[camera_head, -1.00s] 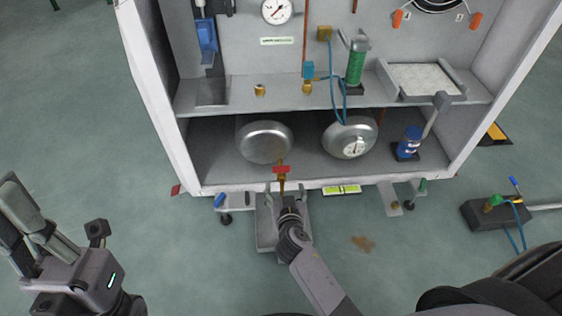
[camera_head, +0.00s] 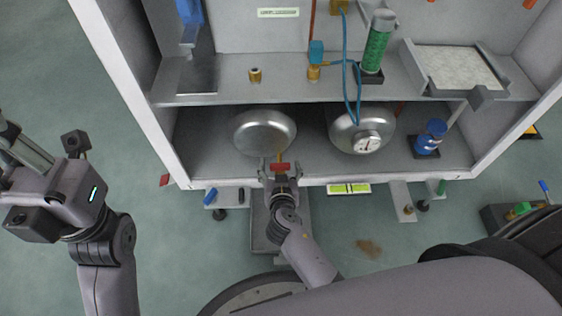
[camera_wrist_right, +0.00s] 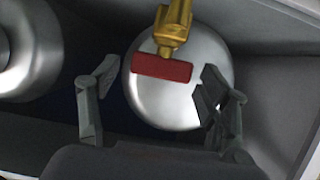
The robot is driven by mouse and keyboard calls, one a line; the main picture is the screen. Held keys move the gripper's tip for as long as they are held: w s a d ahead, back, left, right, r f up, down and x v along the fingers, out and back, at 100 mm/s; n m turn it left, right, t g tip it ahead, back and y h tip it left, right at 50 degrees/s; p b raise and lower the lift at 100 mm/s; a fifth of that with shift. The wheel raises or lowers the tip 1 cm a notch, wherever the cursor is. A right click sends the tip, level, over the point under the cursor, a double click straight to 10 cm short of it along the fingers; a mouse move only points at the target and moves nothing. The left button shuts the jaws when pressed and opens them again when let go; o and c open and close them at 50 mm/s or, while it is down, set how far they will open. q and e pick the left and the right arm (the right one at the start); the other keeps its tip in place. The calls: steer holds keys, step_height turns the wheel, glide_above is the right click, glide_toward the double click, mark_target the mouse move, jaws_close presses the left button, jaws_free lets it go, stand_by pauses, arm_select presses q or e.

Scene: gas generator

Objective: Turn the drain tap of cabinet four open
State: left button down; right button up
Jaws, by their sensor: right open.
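The drain tap has a red handle (camera_head: 281,167) and a brass body that shows in the right wrist view (camera_wrist_right: 173,28). It sits at the front of the left silver tank (camera_head: 264,132) on the cabinet's lower level. In the right wrist view the red handle (camera_wrist_right: 162,68) lies crosswise between and just beyond my fingers. My right gripper (camera_head: 280,170) is open, its fingers on either side of the handle, apparently apart from it. My left gripper (camera_head: 30,165) is at the far left, away from the cabinet, and its fingers are partly cut off by the frame edge.
A second silver tank (camera_head: 352,130) with a gauge and a blue cylinder (camera_head: 430,137) stand to the right. The cabinet shelf (camera_head: 215,90) lies above the tap. A grey tray (camera_head: 270,235) is below my right gripper. A green-yellow level (camera_head: 348,189) sits at the cabinet's front edge.

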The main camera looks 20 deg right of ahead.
steer(key=shift+c, duration=0.5)
steer(key=shift+r, duration=0.1)
steer(key=c, duration=1.1)
